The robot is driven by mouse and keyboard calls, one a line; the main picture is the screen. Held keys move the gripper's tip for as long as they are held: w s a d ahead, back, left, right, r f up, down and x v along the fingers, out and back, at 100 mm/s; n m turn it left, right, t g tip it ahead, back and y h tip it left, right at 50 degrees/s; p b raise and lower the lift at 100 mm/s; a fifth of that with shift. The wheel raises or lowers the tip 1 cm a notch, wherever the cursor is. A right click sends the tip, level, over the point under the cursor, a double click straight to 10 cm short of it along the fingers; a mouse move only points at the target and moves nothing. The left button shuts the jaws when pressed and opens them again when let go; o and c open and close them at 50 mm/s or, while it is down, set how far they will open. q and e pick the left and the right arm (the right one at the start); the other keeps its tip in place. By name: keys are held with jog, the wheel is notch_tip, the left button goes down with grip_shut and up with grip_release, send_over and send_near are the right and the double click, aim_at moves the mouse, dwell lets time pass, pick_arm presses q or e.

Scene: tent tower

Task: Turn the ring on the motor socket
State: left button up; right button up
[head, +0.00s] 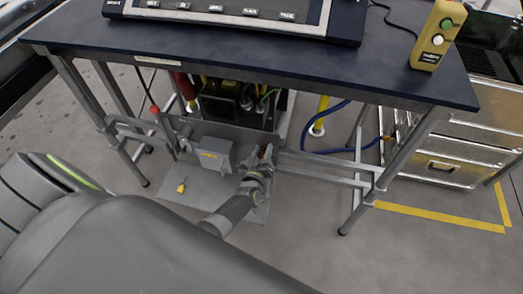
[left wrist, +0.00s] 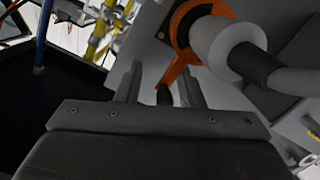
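The motor socket wears an orange ring (left wrist: 188,22) with an orange lever arm (left wrist: 178,72) that ends in a dark tip. A pale plug (left wrist: 226,42) with a thick dark cable sits at the ring. My left gripper (left wrist: 160,84) has its two fingers apart. The lever's end lies between them, nearer the right finger; contact cannot be told. In the head view my left gripper (head: 264,160) is under the table at the grey panel, and a little orange shows by it. The ring is mostly hidden there. My right gripper is in neither view.
A dark-topped table (head: 230,52) stands over the work area, with metal legs and crossbars close by. A grey box (head: 213,153) is left of the gripper. Blue hose (head: 340,149) runs right of the panel.

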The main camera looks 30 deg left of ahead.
pick_arm(q)
jog(key=shift+a, duration=0.1)
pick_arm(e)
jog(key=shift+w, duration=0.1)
pick_arm(q)
jog(key=shift+s, duration=0.55)
jog(key=p+v, duration=0.1)
jog(key=v, duration=1.5)
jog(key=shift+d+p, duration=0.25)
jog(key=shift+p, duration=0.05)
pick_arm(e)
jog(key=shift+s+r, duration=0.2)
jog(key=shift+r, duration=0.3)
pick_arm(q)
jog(key=shift+s, duration=0.1)
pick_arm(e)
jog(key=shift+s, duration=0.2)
